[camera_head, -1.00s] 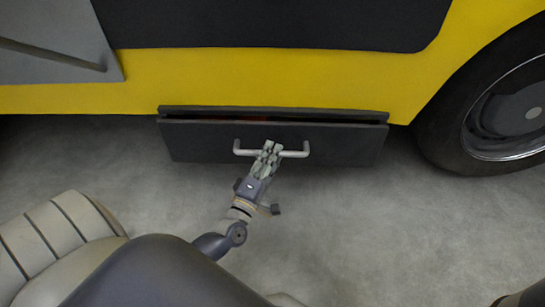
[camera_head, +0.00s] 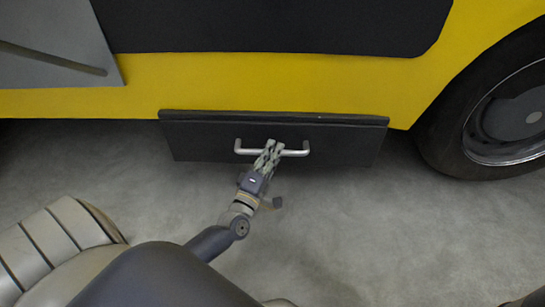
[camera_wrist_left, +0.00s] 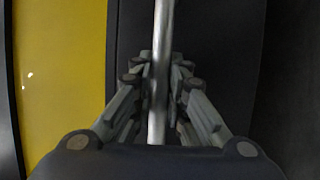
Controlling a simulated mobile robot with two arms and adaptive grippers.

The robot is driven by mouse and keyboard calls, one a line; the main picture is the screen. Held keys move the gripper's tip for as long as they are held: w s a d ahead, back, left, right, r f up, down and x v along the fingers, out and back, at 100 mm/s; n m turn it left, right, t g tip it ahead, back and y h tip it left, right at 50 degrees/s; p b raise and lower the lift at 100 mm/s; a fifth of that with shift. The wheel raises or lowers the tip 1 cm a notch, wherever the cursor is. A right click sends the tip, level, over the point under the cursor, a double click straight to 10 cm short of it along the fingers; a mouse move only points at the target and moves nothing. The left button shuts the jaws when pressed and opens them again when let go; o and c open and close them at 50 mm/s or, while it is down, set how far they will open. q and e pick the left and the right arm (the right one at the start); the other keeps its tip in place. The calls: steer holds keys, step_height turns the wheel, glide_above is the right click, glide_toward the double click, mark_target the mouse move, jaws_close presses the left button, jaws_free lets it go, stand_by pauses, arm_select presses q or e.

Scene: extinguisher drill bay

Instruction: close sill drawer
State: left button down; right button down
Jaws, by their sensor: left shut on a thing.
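The sill drawer (camera_head: 335,145) is a dark grey panel under the yellow vehicle side. Its front sits up against the sill, with only a thin dark line along the top edge and no inside showing. Its silver bar handle (camera_head: 246,151) runs across the front. My left gripper (camera_head: 271,147) is shut on the handle near its middle. In the left wrist view the handle (camera_wrist_left: 161,40) passes between the two fingers of my left gripper (camera_wrist_left: 160,85). My right gripper is not in view.
The yellow vehicle body (camera_head: 280,80) rises behind and above the drawer. A black wheel (camera_head: 490,120) stands to the right. A grey panel (camera_head: 55,40) is at the upper left. The grey floor (camera_head: 370,230) in front of the drawer is clear.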

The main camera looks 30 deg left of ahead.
arm_select(q)
steer(key=shift+w+a, duration=0.15)
steer(key=shift+w, duration=0.05)
steer(key=c, duration=1.6)
jaws_free()
steer(key=shift+o, duration=0.2)
steer(key=v, duration=1.2)
steer(key=shift+w, duration=0.1)
